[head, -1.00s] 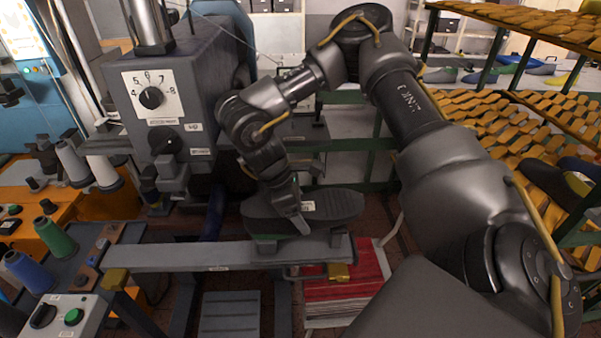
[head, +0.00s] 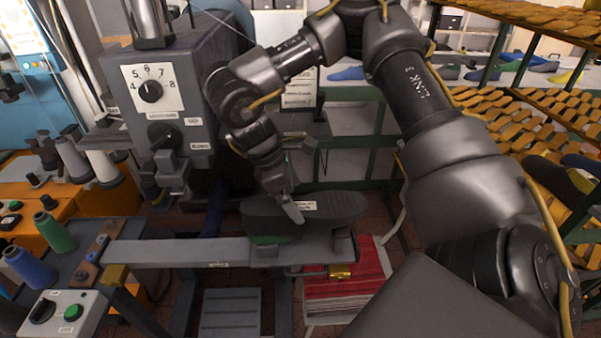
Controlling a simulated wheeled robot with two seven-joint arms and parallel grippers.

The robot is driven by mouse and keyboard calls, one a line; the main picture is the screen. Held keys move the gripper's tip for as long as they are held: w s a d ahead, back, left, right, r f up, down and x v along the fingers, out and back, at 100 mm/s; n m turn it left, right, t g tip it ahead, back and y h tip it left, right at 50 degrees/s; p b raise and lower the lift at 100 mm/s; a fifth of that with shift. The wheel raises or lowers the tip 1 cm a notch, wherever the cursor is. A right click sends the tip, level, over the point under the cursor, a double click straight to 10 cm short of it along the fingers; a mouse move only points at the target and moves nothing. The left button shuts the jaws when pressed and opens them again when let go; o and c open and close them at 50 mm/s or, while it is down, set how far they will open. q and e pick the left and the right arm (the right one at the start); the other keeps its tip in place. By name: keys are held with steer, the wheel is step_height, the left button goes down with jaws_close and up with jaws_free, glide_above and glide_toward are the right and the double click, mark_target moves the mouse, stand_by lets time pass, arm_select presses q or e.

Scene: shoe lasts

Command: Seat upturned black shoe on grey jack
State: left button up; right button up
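The upturned black shoe (head: 340,209) lies sole up, roughly level, over the right end of the grey jack (head: 185,252). A green part (head: 262,240) shows under its left half. The shoe hides the jack's top there, so I cannot tell whether it is fully seated. My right gripper (head: 292,210) comes down from above at the shoe's middle. One finger shows across the sole. The other finger is not clear, so I cannot tell whether the gripper grips the shoe. My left gripper is out of view.
A grey machine with a dial (head: 151,91) stands left behind the shoe. A control box (head: 62,315) and thread spools (head: 30,268) are at lower left. A rack of lasts (head: 520,115) fills the right.

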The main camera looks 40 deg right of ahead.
steer(key=v, duration=0.6)
steer(key=shift+a+r+b, duration=0.15)
steer(key=shift+r+b, duration=0.15)
steer(key=shift+b, duration=0.05)
